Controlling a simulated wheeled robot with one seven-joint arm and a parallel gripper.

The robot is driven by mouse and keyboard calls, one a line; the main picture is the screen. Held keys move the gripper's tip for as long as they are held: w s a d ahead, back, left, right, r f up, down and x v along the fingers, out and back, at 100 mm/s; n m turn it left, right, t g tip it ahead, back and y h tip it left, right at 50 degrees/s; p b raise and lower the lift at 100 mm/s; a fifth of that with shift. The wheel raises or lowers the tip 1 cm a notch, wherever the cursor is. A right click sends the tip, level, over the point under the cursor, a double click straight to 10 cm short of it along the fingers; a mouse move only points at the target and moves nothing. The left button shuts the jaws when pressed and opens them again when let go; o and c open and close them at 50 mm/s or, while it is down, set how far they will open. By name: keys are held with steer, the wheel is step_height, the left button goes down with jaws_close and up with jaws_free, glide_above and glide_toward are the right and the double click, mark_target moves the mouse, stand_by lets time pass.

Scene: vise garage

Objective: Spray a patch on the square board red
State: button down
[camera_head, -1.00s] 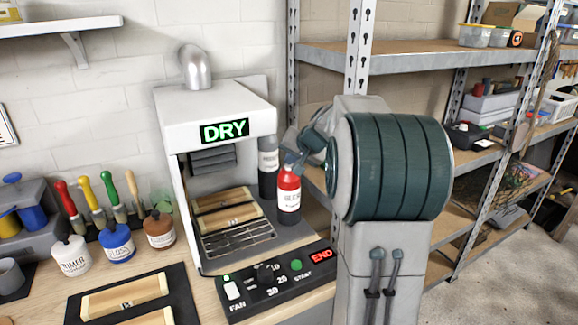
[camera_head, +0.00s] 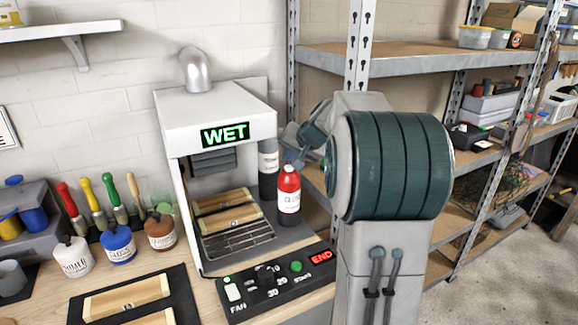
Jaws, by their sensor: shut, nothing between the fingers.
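A booth (camera_head: 215,110) stands on the bench with a lit green sign (camera_head: 224,133) reading WET. Inside it, wooden boards (camera_head: 228,219) rest by a metal grate; I cannot tell which board is the square one, and I see no red patch. A red bottle or can (camera_head: 289,182) with a white label stands upright at the booth's right side. My gripper (camera_head: 293,160) is partly hidden behind my arm, just above and behind the red container's top. It appears shut and empty; I cannot tell if it touches the container.
A grey container (camera_head: 268,168) stands behind the red one. A control panel (camera_head: 275,282) with FAN, dial, START and END lies in front. Primer (camera_head: 73,256), blue (camera_head: 117,242) and brown (camera_head: 160,231) jars stand left. More boards (camera_head: 125,297) lie on a black mat. Metal shelves (camera_head: 420,62) stand right.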

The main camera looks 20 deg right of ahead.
steer(key=shift+r+p, duration=1.6)
steer(key=shift+r, duration=1.25)
steer(key=b, duration=0.4)
glide_above(291, 169)
step_height(291, 169, down, 5)
steer(key=shift+f, duration=0.1)
steer(key=shift+f+b, duration=0.3)
steer(key=shift+f, duration=0.15)
stand_by(0.5)
steer(key=shift+f, duration=0.1)
stand_by(1.8)
steer(key=shift+f+b, duration=0.35)
steer(key=shift+b, duration=0.25)
